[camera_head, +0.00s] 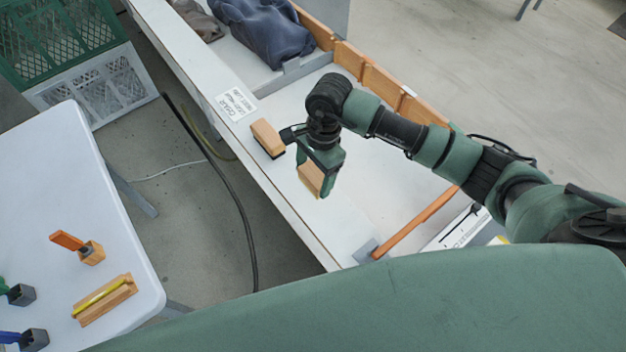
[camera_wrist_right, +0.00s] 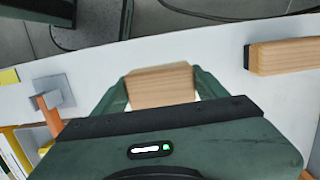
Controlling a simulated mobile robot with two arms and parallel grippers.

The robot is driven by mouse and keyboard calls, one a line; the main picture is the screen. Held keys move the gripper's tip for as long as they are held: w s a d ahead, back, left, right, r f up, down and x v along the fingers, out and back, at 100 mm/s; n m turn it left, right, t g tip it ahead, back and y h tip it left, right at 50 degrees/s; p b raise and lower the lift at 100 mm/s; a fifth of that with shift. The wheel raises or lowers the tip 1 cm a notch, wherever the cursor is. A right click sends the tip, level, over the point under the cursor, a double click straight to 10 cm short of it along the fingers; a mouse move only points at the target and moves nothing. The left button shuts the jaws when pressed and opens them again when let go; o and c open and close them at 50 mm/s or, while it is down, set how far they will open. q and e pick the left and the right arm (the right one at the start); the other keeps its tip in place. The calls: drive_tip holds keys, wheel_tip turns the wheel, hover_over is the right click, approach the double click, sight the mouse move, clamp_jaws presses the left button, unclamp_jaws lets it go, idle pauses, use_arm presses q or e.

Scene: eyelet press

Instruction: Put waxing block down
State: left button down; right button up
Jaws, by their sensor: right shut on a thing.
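My right gripper (camera_head: 319,172) is shut on a plain light-wood block, which I take to be the waxing block (camera_head: 311,180). In the right wrist view the same block (camera_wrist_right: 160,86) sits between the two green fingers. The gripper points down over the white bench (camera_head: 291,101), near its front edge. I cannot tell whether the block touches the bench top or hangs just above it. My left gripper is not in view.
A wooden block with a dark underside (camera_head: 267,137) lies just left of my right gripper. An orange bar (camera_head: 416,222) and a label card (camera_head: 235,105) are on the bench. Dark cloth (camera_head: 262,30) fills the far end. A white table (camera_head: 85,180) holds several tools.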

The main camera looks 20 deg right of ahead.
sight(313, 187)
drive_tip(key=shift+f, duration=0.3)
drive_tip(key=shift+s+f, duration=0.1)
drive_tip(key=shift+f, duration=0.3)
wheel_tip(313, 187, down, 3)
drive_tip(key=shift+f+p, duration=0.15)
drive_tip(key=shift+p, duration=0.4)
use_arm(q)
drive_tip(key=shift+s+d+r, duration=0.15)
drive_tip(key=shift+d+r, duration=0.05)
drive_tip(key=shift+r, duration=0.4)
use_arm(e)
drive_tip(key=shift+f, duration=0.15)
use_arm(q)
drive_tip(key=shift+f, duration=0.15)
use_arm(e)
drive_tip(key=shift+f, duration=0.1)
drive_tip(key=shift+f+b, duration=0.1)
drive_tip(key=shift+b, duration=0.2)
drive_tip(key=o, duration=1.2)
